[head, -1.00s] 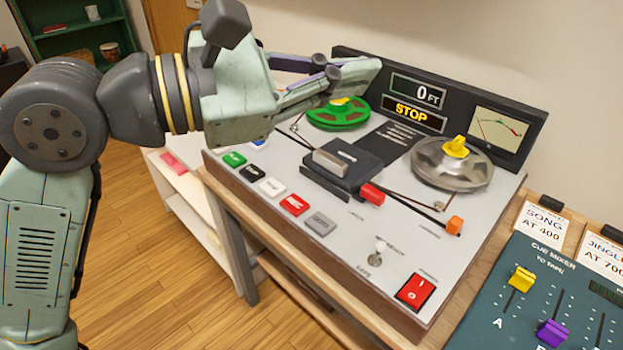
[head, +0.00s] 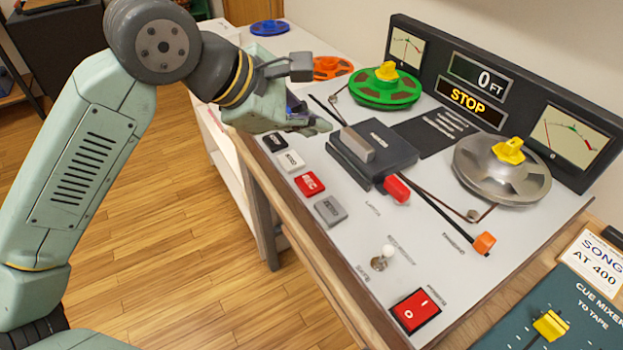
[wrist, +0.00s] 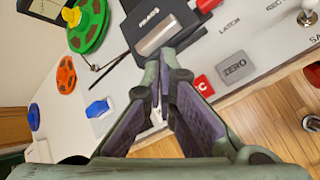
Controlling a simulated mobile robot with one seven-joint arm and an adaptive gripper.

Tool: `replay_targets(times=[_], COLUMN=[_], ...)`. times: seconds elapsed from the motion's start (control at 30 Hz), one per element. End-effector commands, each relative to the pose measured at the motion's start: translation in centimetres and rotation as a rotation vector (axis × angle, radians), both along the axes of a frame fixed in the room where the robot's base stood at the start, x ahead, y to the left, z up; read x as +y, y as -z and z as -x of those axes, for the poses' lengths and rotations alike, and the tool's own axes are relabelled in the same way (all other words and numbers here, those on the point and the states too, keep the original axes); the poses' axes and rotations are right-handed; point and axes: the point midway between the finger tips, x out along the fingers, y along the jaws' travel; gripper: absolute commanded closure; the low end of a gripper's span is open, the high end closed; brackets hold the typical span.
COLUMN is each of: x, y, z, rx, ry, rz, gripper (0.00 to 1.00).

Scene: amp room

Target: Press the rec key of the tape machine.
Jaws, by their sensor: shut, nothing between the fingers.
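The tape machine (head: 350,235) has a row of keys along its front left edge. The red rec key (head: 309,183) sits between a white key (head: 291,160) and a grey zero key (head: 330,209). A black key (head: 274,142) is behind the white one. My gripper (head: 322,127) is shut and empty, over the far end of the key row, beyond the rec key. In the wrist view, the closed fingertips (wrist: 164,62) point toward the head block (wrist: 148,30). The rec key (wrist: 204,85) shows right of the fingers, partly hidden by them, beside the zero key (wrist: 234,68).
The display (head: 472,98) reads 0 FT and STOP. The head block (head: 372,148) and a red-knobbed lever (head: 396,187) stand right of the keys. A toggle (head: 383,258) and red power switch (head: 415,310) are nearer. A mixer (head: 545,325) is at right.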

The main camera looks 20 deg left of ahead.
Motion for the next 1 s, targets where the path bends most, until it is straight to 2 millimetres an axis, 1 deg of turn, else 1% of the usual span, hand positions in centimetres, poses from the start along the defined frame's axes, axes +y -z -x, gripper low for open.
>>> replay_targets(times=[0.17,0.37,0.47,0.67,0.8,0.9,1.0], x=[0.0,-0.1,0.0,0.0,-0.1,-0.1,-0.1], y=[0.2,1.5,2.6,5.4,7.8,8.6,8.9], z=[0.0,0.0,0.0,0.0,0.0,0.0,0.0], rx=[-0.001,-0.001,-0.001,-0.001,-0.002,-0.002,-0.002], ry=[0.001,0.002,0.0,-0.001,0.001,0.001,0.001], rz=[0.002,0.002,0.003,0.004,0.002,0.002,0.002], gripper=[1.0,1.0,1.0,1.0,1.0,1.0,1.0])
